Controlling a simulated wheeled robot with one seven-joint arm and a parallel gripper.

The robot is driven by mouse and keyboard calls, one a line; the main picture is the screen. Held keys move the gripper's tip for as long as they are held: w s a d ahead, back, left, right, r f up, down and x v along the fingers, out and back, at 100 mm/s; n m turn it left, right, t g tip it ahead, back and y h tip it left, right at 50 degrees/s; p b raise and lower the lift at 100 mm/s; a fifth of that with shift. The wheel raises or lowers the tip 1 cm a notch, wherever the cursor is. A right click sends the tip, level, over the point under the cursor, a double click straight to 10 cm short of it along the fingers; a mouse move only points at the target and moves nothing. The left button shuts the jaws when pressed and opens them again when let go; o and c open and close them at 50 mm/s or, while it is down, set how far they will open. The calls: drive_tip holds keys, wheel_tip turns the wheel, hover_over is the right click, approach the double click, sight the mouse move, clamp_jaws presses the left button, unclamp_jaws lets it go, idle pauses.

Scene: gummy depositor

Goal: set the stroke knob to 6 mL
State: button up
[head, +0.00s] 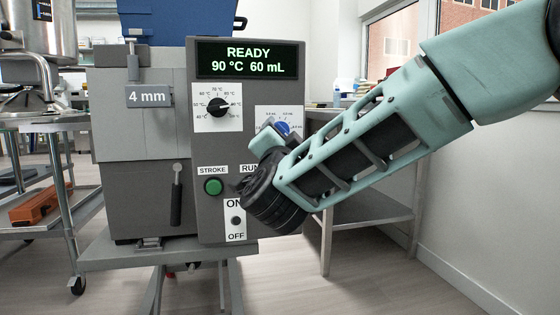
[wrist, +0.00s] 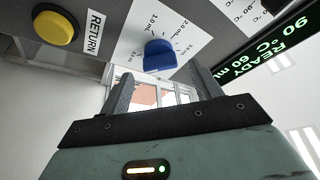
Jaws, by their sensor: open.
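The blue stroke knob (head: 283,128) sits on a white dial card (head: 271,113) on the machine's front panel, partly hidden by my gripper in the head view. In the wrist view the knob (wrist: 160,55) shows whole on its card, with mL marks such as 1.0 and 2.0 around it. The knob's exact setting cannot be read. My gripper (wrist: 162,80) is open and empty. Its two fingers point at the panel, one on each side of the knob's line, and seem short of the knob.
A temperature knob (head: 218,107) is left of the card, under the display (head: 248,61) reading READY, 90 °C, 60 mL. A green STROKE button (head: 214,187) and an ON/OFF switch (head: 236,221) are below. A yellow RETURN button (wrist: 56,25) shows in the wrist view.

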drive_tip(key=p+v, duration=0.2)
drive_tip(key=v, duration=1.2)
drive_tip(key=shift+s+f+p, duration=0.2)
drive_tip(key=shift+s+p, duration=0.1)
drive_tip(key=shift+s, duration=0.05)
drive_tip(key=shift+a, duration=0.1)
